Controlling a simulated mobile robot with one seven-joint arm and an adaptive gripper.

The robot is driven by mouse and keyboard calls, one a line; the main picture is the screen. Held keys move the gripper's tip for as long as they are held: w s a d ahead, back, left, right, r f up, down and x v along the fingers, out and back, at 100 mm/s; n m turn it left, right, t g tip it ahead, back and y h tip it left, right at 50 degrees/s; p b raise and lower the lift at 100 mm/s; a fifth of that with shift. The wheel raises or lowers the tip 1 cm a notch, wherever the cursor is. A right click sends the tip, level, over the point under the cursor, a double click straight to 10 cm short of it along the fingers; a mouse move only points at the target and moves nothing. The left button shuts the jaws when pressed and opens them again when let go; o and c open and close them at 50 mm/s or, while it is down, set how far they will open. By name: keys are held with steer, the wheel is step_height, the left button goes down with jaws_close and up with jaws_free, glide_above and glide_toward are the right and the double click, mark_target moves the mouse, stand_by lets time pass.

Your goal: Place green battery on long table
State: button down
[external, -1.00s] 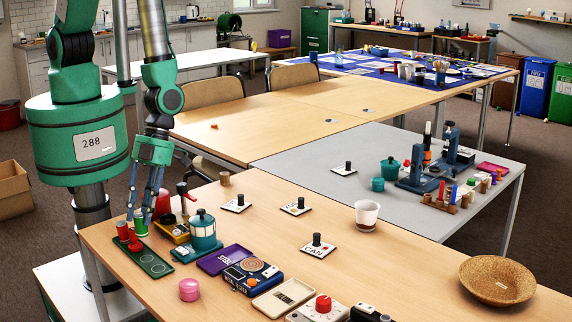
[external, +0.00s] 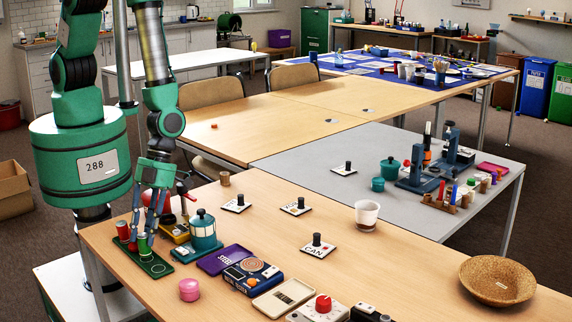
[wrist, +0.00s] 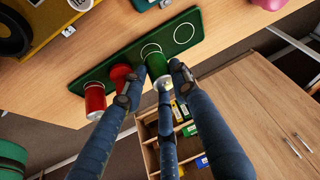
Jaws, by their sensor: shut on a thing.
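The green battery (external: 146,247) is a small upright cylinder at the green tray with white circles (external: 158,268), on the near-left corner of a wooden table (external: 400,265). My gripper (external: 143,238) is shut on it, with one finger on each side. In the wrist view the green battery (wrist: 157,66) is between the fingertips (wrist: 150,82), by a marked circle of the tray (wrist: 192,20). I cannot tell whether its base touches the tray. The fingers hide part of it.
A red cylinder (external: 123,231) and a smaller red piece (wrist: 120,74) are left of the battery on the tray. A teal pot-like device (external: 203,235) and a purple tray (external: 227,259) are to the right. The table's middle, around the white cup (external: 366,216), has free room.

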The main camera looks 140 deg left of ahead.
steer(key=shift+f+b, duration=0.3)
steer(key=shift+f, duration=0.25)
stand_by(0.6)
steer(key=c, duration=1.3)
jaws_free()
steer(key=v, duration=1.2)
